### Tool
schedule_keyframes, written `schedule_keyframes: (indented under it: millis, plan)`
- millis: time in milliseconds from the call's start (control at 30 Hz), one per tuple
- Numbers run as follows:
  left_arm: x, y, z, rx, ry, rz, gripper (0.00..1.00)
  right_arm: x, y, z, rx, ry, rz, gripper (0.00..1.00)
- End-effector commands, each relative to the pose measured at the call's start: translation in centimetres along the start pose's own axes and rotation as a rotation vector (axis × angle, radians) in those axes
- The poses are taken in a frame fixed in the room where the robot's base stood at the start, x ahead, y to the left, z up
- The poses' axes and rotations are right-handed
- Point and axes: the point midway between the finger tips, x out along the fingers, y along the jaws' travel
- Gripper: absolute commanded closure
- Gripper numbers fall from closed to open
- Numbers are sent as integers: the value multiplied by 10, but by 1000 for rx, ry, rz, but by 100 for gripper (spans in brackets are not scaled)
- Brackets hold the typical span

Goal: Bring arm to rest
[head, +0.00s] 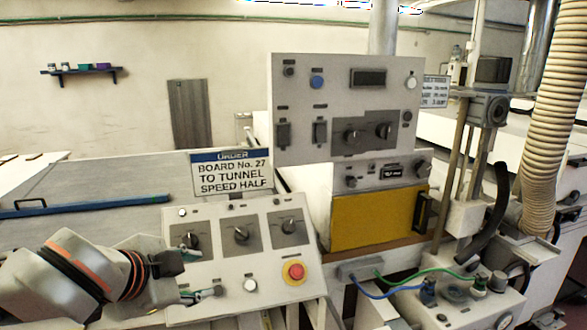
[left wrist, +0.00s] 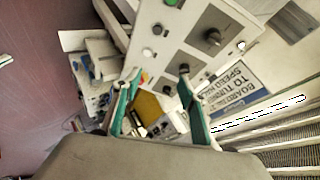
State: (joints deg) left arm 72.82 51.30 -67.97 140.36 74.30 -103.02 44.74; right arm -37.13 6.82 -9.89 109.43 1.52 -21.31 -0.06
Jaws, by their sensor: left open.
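My left gripper (head: 200,273) comes in from the left in the head view. It is open and empty, in front of the left part of the sloped control panel (head: 270,285). The panel has several dark rotary knobs, a white button (head: 250,285) and a red stop button (head: 293,271) on a yellow ring. In the left wrist view the two green-edged fingers (left wrist: 160,80) are apart, with the panel (left wrist: 180,35) beyond them. I cannot tell whether a finger touches the panel. My right gripper is in neither view.
An order sign (head: 231,173) stands behind the sloped panel. An upright control box (head: 345,105) rises above a yellow panel (head: 380,217). A ribbed hose (head: 545,110) and a post stand on the right. A blue bar (head: 85,206) lies at left.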

Motion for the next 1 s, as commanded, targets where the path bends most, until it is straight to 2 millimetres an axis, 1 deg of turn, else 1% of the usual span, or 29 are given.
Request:
schedule_keyframes:
  millis: [33, 133, 267, 367, 500, 633, 767, 867, 967, 1000]
  plan:
    - [8, 11, -5, -15, 19, 26, 58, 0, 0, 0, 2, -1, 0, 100]
    - [19, 23, -15, -43, 61, 55, 58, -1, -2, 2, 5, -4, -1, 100]
    - [35, 40, -29, -90, 121, 96, 58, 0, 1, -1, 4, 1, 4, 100]
    - [48, 56, -41, -140, 177, 130, 58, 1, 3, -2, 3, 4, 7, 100]
    - [71, 80, -56, -238, 262, 175, 58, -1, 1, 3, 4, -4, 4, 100]
    - [92, 100, -62, -343, 329, 196, 58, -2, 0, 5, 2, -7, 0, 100]
    - [114, 118, -57, -452, 375, 197, 58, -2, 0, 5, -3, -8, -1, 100]
    - [131, 132, -44, -536, 393, 184, 58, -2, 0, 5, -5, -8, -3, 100]
    - [148, 149, -23, -616, 394, 161, 58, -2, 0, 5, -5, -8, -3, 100]
    - [154, 157, -12, -646, 389, 150, 58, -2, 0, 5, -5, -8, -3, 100]
